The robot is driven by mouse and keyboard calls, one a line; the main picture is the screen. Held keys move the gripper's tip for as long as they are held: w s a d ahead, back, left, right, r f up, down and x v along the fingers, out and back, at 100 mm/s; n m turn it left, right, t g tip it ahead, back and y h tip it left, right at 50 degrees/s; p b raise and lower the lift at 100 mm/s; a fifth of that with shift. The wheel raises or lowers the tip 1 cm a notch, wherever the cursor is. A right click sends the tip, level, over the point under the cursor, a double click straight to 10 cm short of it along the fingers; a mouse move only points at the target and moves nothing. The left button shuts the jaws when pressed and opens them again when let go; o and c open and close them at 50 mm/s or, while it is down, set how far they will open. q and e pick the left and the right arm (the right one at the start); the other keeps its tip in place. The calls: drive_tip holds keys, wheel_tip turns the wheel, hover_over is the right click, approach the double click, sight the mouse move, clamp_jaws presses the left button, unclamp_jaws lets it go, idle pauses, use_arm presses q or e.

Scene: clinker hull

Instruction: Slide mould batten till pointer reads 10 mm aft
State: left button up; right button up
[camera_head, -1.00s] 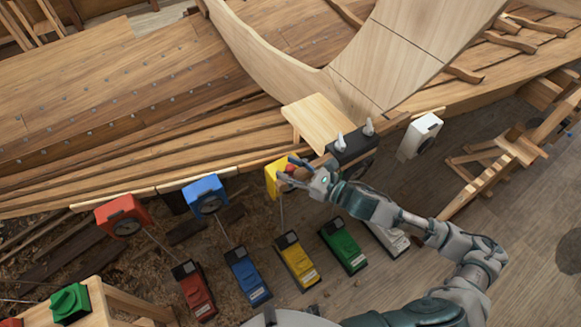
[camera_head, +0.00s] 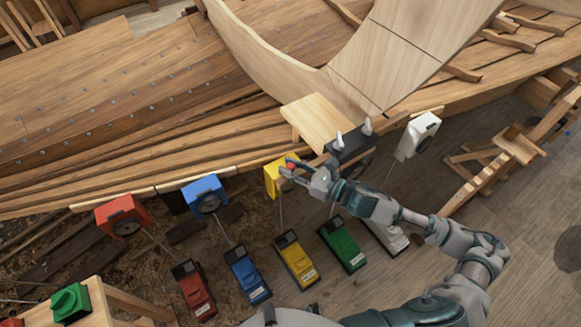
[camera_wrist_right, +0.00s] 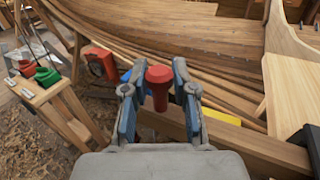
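My right gripper (camera_head: 292,170) is in front of the yellow box-like gauge (camera_head: 272,178), beside the hull's edge. In the right wrist view its blue-padded fingers (camera_wrist_right: 158,92) stand apart on both sides of a red knob (camera_wrist_right: 158,82). Narrow gaps seem to show beside the knob; I cannot tell whether a pad touches it. The knob also shows small in the head view (camera_head: 290,166). A pale wooden batten or strip (camera_head: 232,172) runs along the hull edge behind the gauges; which piece is the mould batten is unclear. The pointer and its reading are too small to see. My left gripper is out of view.
Red (camera_head: 123,214), blue (camera_head: 205,194) and white (camera_head: 419,135) gauges line the hull edge, with a black block (camera_head: 348,146) nearby. Several coloured units, such as the green one (camera_head: 343,245), stand on the floor below. A wooden trestle (camera_head: 490,185) stands right.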

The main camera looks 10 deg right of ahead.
drive_tip(key=o, duration=0.3)
drive_tip(key=shift+d, duration=0.1)
drive_tip(key=shift+v, duration=5.9)
drive_tip(key=shift+d+f, duration=0.1)
